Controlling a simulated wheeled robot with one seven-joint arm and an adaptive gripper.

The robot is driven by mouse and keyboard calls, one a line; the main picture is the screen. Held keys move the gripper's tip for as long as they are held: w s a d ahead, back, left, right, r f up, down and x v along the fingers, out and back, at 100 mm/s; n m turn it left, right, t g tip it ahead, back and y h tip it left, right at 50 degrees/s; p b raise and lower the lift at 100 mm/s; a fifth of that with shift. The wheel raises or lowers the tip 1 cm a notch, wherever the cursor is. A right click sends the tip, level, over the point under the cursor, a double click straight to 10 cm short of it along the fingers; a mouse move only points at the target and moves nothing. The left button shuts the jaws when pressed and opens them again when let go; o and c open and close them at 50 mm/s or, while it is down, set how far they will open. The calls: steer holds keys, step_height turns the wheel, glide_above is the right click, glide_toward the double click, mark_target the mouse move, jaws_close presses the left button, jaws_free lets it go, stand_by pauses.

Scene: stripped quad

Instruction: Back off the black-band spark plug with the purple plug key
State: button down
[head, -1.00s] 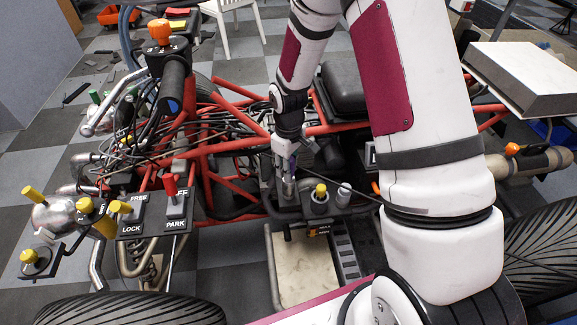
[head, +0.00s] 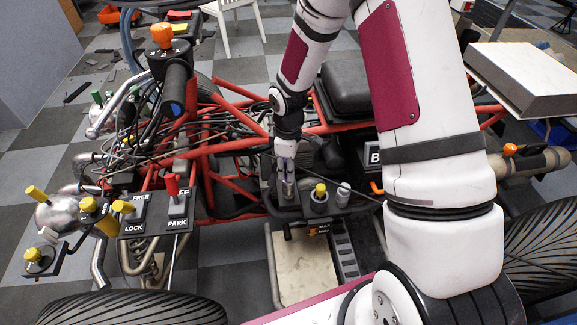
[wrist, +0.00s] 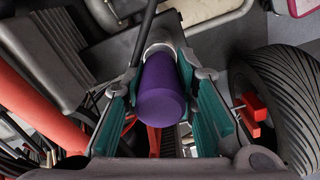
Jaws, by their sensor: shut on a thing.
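The purple plug key (wrist: 162,92) is a thick purple cylinder in the wrist view, seen nearly end-on. It lies between the teal pads of my gripper (wrist: 162,95), which is shut on it. A pale metal part (wrist: 160,45) shows at the key's far end. In the head view my gripper (head: 287,185) points down at the engine area, between the red frame tubes and the yellow-knobbed switch. The black-band spark plug cannot be made out in either view, so I cannot tell whether the key is seated on it.
A yellow-knobbed switch (head: 320,195) and a grey knob (head: 343,192) stand just right of my gripper. Red frame tubes (head: 232,145) and black cables crowd its left. A FREE/LOCK lever panel (head: 133,214) is farther left. A large tyre (wrist: 275,95) shows in the wrist view.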

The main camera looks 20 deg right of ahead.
steer(key=shift+n+p, duration=0.35)
steer(key=shift+n, duration=0.85)
steer(key=shift+r+p, duration=0.6)
steer(key=shift+r, duration=0.15)
steer(key=m, duration=0.4)
steer(key=shift+m+b, duration=0.35)
steer(key=shift+m, duration=0.05)
steer(key=m, duration=0.4)
steer(key=shift+f, duration=0.2)
